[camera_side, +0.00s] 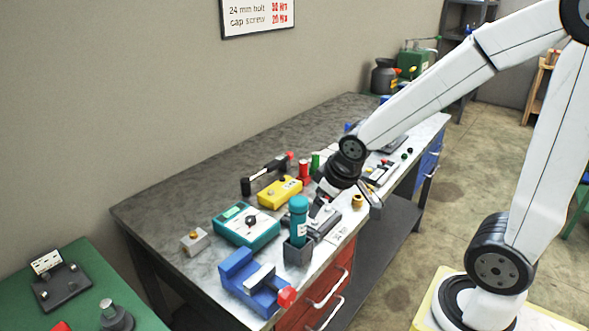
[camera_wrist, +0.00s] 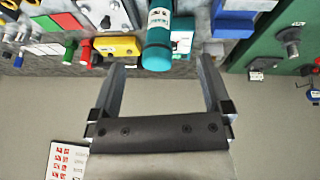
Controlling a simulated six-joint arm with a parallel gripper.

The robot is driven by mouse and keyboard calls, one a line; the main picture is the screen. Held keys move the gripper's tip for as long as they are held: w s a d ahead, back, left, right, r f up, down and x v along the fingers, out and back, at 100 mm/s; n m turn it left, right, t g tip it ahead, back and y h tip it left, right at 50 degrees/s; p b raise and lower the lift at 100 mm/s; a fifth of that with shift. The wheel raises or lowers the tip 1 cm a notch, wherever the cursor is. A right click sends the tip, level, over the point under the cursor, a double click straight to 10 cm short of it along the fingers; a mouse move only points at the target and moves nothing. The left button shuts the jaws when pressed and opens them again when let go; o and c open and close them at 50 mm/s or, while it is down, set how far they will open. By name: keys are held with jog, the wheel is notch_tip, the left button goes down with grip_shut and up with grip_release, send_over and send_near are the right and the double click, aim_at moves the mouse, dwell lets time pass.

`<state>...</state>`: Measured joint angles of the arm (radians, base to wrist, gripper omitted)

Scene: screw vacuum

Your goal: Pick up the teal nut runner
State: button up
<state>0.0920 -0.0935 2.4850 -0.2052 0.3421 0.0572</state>
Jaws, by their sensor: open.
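The teal nut runner (camera_side: 298,215) stands upright in a dark square holder (camera_side: 298,252) near the front edge of the bench. My gripper (camera_side: 335,203) is tilted down just behind and to the right of the nut runner in the side view. In the wrist view my gripper (camera_wrist: 162,65) has its fingers wide apart, with nothing clamped. I cannot tell exactly how far the fingertips are from the cylinder.
A teal case (camera_side: 246,226), a yellow box (camera_side: 279,191) and a blue vise (camera_side: 250,280) with a red knob crowd around the holder. Red and green cylinders (camera_side: 304,169) stand behind. The back left of the bench is clear.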

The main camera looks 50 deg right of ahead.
jog(key=w+d+r+n+t, duration=0.1)
jog(key=w+d+n+t, duration=0.2)
jog(key=w+d+t, duration=0.35)
jog(key=n+g+y, duration=0.1)
jog(key=n+y, duration=0.5)
jog(key=y, duration=0.5)
send_near(298, 206)
jog(key=w, duration=0.3)
jog(key=f, duration=0.5)
jog(key=shift+d+f, duration=0.25)
jog(key=shift+f, duration=0.05)
jog(key=shift+x, duration=1.25)
jog(key=shift+w+a, duration=0.1)
jog(key=shift+a, duration=0.05)
